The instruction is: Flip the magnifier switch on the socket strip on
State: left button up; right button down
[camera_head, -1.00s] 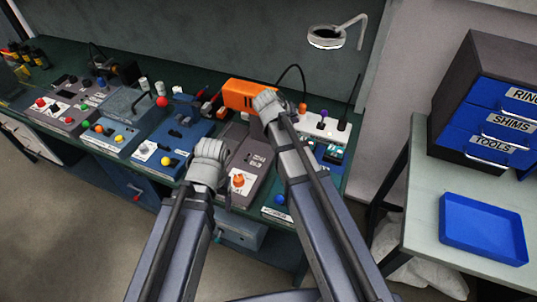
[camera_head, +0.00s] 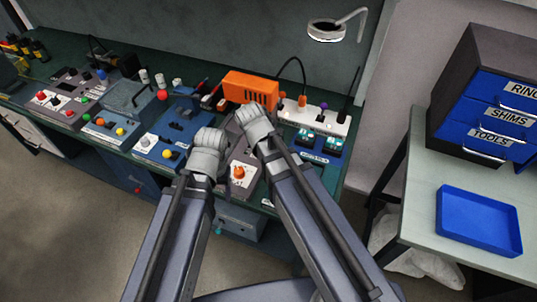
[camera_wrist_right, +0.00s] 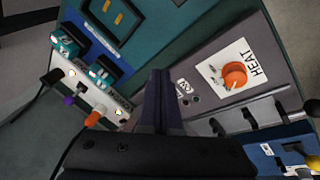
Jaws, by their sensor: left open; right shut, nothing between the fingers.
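The white socket strip (camera_head: 320,121) lies at the right back of the bench. It carries plugs, among them an orange one, a purple one and a black one. It also shows at the left of the right wrist view (camera_wrist_right: 84,88), with small lit spots along it; I cannot read which switch is the magnifier's. The magnifier (camera_head: 326,30) hangs on a bent arm above. My right gripper (camera_wrist_right: 161,78) is shut and empty, apart from the strip; its wrist shows left of the strip in the head view. My left gripper (camera_head: 211,136) is open, its fingers mostly hidden.
An orange box (camera_head: 250,88) stands behind my right wrist. A grey panel with an orange HEAT knob (camera_wrist_right: 235,75) lies close to the right gripper. Teal blocks (camera_head: 332,144) sit in front of the strip. More control panels fill the bench to the left.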

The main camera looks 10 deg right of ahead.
jog(key=shift+s+a, duration=0.4)
jog(key=shift+s, duration=0.25)
jog(key=s+a+f+n+g+y, duration=0.1)
jog(key=s+a+n+g+y, duration=0.1)
jog(key=s+a, duration=0.3)
jog(key=s, duration=0.4)
jog(key=shift+s+a, duration=0.2)
jog(key=shift+s, duration=0.15)
